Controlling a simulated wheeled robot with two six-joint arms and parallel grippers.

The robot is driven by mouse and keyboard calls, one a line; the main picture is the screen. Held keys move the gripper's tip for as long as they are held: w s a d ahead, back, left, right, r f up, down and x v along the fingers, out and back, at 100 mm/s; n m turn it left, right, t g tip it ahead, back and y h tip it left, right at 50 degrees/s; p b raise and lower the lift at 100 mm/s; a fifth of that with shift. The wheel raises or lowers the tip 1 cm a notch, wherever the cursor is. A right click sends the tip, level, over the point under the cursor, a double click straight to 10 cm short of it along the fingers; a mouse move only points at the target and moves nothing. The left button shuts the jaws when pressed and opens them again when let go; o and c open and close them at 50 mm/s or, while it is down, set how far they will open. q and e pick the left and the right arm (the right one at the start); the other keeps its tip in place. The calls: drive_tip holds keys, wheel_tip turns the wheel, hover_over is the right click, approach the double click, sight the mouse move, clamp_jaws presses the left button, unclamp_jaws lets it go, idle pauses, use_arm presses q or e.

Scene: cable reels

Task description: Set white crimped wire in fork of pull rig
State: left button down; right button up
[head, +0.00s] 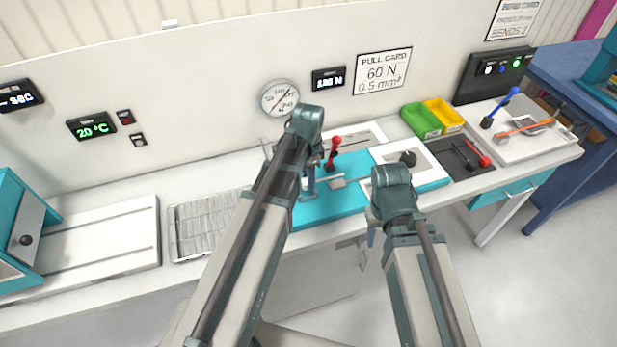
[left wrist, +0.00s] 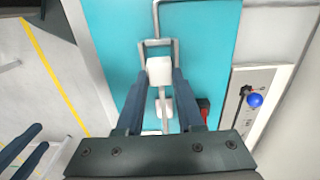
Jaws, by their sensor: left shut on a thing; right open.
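The pull rig has a teal base (head: 345,200) on the bench, with a red-knobbed lever (head: 335,140). In the left wrist view its grey fork (left wrist: 156,42) stands over the teal surface. My left gripper (head: 309,182) is over the rig. In the left wrist view its fingers (left wrist: 160,82) are shut on the white crimped wire (left wrist: 160,70), whose white block shows at the prong ends of the fork. I cannot tell whether it is seated between the prongs. My right gripper (head: 371,238) is open and empty at the bench's front edge, partly hidden by its arm.
A wire rack (head: 195,230) and a white board (head: 110,240) lie to the left. Green (head: 421,120) and yellow (head: 443,113) bins stand behind to the right. A white fixture with a blue-knobbed lever (head: 500,108) is farther right. A round gauge (head: 280,98) hangs on the wall.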

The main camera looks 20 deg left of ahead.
use_arm(q)
drive_tip(key=shift+f, duration=0.1)
drive_tip(key=shift+f+b, duration=1.35)
drive_tip(key=shift+b, duration=0.1)
drive_tip(key=shift+c, duration=2.3)
unclamp_jaws()
drive_tip(key=shift+r, duration=0.2)
wheel_tip(320, 180, up, 24)
drive_tip(key=p, duration=2.4)
drive_tip(key=shift+r+p, duration=0.25)
drive_tip(key=shift+p, duration=0.15)
